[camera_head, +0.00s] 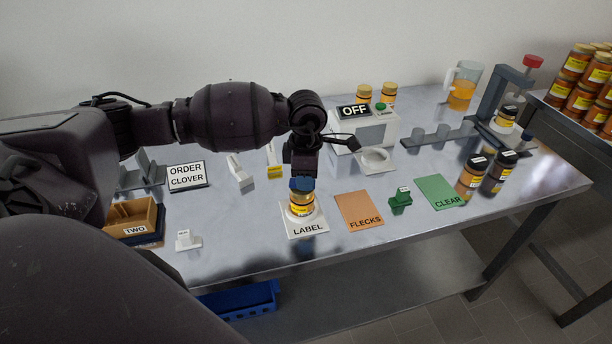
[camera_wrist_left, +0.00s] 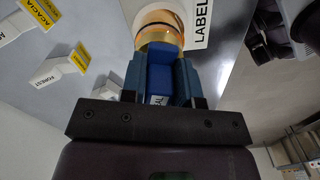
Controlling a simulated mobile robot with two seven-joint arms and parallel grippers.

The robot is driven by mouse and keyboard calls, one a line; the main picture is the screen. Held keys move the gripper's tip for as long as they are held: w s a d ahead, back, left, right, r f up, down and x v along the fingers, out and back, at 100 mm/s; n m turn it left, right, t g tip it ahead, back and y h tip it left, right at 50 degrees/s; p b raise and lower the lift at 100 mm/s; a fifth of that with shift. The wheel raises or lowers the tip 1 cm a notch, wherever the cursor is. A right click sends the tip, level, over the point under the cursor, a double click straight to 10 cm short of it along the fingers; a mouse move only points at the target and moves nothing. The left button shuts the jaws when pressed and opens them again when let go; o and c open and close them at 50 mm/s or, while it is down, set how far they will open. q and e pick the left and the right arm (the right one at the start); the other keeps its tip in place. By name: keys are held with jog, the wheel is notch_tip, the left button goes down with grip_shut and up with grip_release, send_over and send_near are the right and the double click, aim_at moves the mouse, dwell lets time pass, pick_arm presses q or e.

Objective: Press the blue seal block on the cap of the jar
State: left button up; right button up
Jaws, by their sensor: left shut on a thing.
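The jar (camera_head: 301,206), with a yellow label and golden cap, stands upright on the white LABEL mat (camera_head: 307,231). Its cap also shows in the left wrist view (camera_wrist_left: 158,24). My left gripper (camera_head: 303,178) points down over the jar, shut on the blue seal block (camera_wrist_left: 160,73), with one finger on each side. The block (camera_head: 301,185) is right at the cap and seems to meet it; I cannot tell whether it presses. My right gripper is not in view.
An orange FLECKS mat (camera_head: 359,211), a green stand (camera_head: 401,200) and a green CLEAR mat (camera_head: 440,192) lie to the right. A box with an OFF sign (camera_head: 354,112) is behind.

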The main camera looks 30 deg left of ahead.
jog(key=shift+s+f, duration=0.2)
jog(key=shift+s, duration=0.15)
pick_arm(q)
jog(key=shift+f, duration=0.1)
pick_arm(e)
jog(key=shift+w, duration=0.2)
pick_arm(q)
jog(key=shift+f, duration=0.15)
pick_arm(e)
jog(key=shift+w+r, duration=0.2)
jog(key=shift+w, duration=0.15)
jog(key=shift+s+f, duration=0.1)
pick_arm(q)
jog(key=shift+f, duration=0.1)
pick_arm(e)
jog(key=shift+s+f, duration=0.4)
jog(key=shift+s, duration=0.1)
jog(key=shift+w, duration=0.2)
pick_arm(q)
jog(key=shift+b, duration=0.3)
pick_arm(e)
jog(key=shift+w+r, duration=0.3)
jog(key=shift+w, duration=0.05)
